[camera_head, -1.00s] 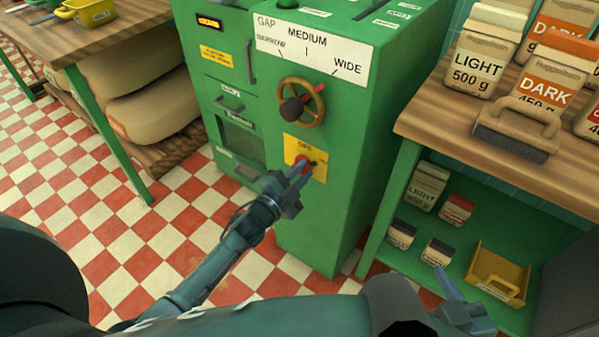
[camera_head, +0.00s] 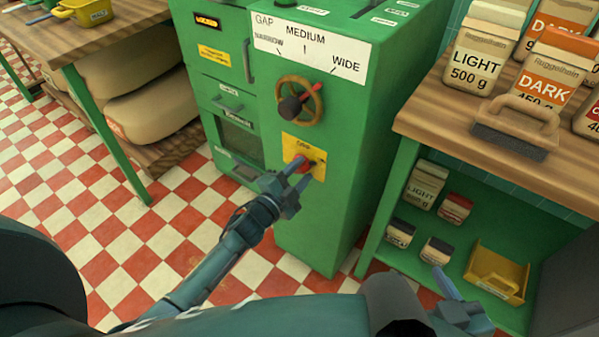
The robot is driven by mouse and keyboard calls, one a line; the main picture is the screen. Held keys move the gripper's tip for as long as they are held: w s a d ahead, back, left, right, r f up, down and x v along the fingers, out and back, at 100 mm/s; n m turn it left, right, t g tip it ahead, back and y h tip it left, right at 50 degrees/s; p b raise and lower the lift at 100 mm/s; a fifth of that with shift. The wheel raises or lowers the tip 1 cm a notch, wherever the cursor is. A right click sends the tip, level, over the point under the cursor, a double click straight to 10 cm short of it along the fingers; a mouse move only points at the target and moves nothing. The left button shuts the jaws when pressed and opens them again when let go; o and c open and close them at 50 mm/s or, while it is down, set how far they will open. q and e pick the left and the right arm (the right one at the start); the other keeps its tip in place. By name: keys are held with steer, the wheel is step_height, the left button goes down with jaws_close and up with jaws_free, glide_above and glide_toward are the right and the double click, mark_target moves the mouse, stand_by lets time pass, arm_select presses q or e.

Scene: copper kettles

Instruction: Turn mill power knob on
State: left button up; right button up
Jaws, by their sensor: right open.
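The green mill (camera_head: 345,190) stands in the middle of the head view. On its front is a yellow plate (camera_head: 290,142) with a red power knob (camera_head: 302,159), under a wooden-rimmed gap handwheel (camera_head: 299,101). My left gripper (camera_head: 300,176) is at the plate, its fingers reaching up to the knob and partly covering it. I cannot tell from this angle whether its fingers are spread or closed on the knob. My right gripper (camera_head: 462,300) is open and empty at the lower right, in front of the green shelf.
A wooden counter (camera_head: 420,112) at right carries LIGHT and DARK bags (camera_head: 484,62) and a brush-like tool (camera_head: 518,125). Small bags and a yellow scoop (camera_head: 497,272) sit on the green shelf below. A wooden table (camera_head: 110,30) with sacks stands left. Checkered floor is open between.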

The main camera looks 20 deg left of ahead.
arm_select(q)
steer(key=p+v, duration=0.2)
steer(key=v, duration=1.1)
steer(key=shift+s, duration=0.1)
arm_select(e)
steer(key=r, duration=0.2)
steer(key=shift+s+d+r+m, duration=0.2)
steer(key=shift+d+r+m, duration=0.1)
steer(key=shift+d+m, duration=0.1)
steer(key=shift+s+f, duration=0.1)
